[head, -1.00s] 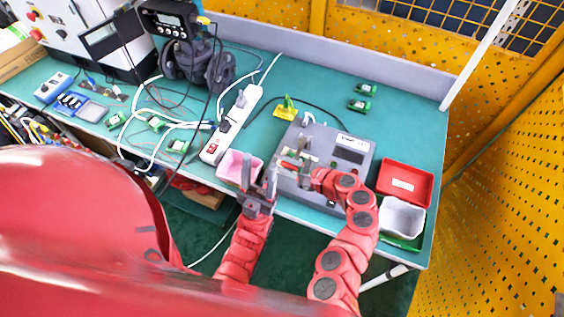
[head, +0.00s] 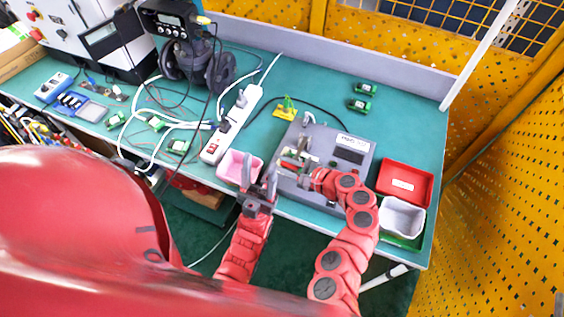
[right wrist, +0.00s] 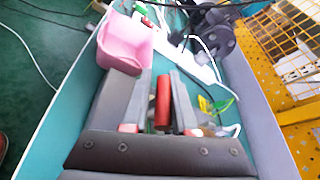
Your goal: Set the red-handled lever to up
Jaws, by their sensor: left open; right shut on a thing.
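The grey device box (head: 310,195) sits near the bench's front edge, with a dark display on its upper right. The red lever handle (head: 289,166) is at its left side, partly covered by my right gripper. In the right wrist view the red handle (right wrist: 162,100) lies lengthwise between the fingers. My right gripper (head: 298,163) is shut on it; its fingers also show in the right wrist view (right wrist: 162,92). The lever's exact angle is hard to tell. My left gripper (head: 260,181) is open and empty, left of the box and in front of the pink bin (head: 234,165).
A white power strip (head: 229,126) with cables lies left of the box. A yellow-green part (head: 286,109) is behind it. A red tray (head: 405,183) and a white bin (head: 402,218) stand at the right.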

